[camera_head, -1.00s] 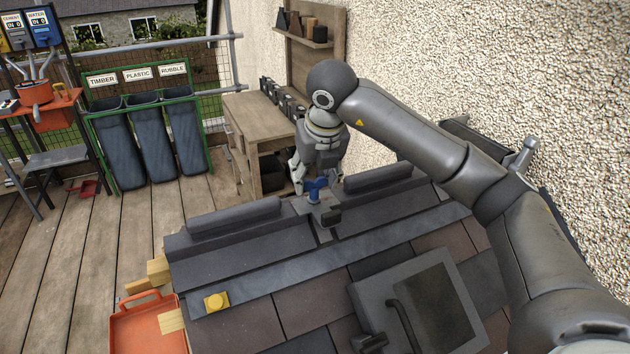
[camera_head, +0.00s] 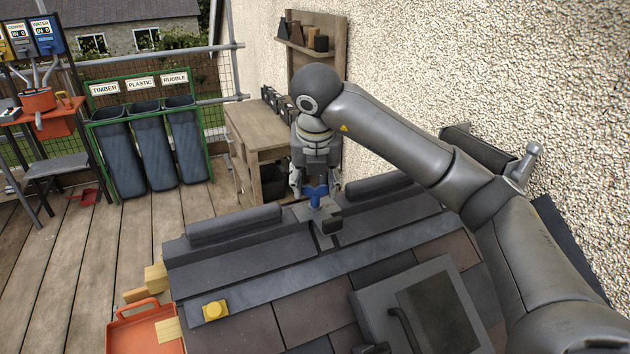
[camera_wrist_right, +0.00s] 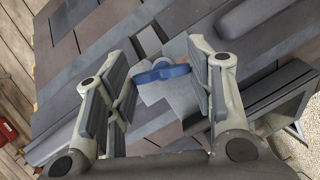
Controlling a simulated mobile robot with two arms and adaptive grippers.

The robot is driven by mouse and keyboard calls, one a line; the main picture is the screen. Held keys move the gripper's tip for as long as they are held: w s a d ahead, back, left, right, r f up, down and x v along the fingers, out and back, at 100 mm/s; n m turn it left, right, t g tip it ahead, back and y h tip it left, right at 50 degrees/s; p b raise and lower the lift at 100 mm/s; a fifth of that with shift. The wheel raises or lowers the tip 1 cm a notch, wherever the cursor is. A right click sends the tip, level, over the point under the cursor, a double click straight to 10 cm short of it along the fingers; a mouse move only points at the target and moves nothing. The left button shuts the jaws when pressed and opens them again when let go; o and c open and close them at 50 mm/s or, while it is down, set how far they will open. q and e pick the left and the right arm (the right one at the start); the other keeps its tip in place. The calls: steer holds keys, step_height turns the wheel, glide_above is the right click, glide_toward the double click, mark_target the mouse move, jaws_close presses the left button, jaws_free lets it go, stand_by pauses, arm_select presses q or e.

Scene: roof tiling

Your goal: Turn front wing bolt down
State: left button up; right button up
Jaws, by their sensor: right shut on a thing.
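The blue wing bolt (camera_head: 316,195) stands upright on a grey clamp plate (camera_head: 305,212) at the gap between two ridge pieces on the roof. My right gripper (camera_head: 315,188) points down over the bolt, with a finger on either side of it. In the right wrist view the bolt's blue wings (camera_wrist_right: 162,73) lie between the finger pads, and the gripper (camera_wrist_right: 168,88) is shut on them. Contact at the pads is hard to see. The bolt's lower shaft is hidden in the right wrist view. My left gripper is not in view.
Ridge pieces (camera_head: 234,224) lie left and right of the bolt. A dark block (camera_head: 331,223) sits just in front of it. A wooden bench (camera_head: 257,131) stands behind, and the rough wall (camera_head: 480,80) runs along the right. A yellow piece (camera_head: 215,310) lies on the slates.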

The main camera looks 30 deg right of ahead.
steer(key=o, duration=0.9)
steer(key=shift+r, duration=0.4)
steer(key=shift+o, duration=0.6)
steer(key=shift+f, duration=0.1)
steer(key=shift+f, duration=0.1)
steer(key=v, duration=1.2)
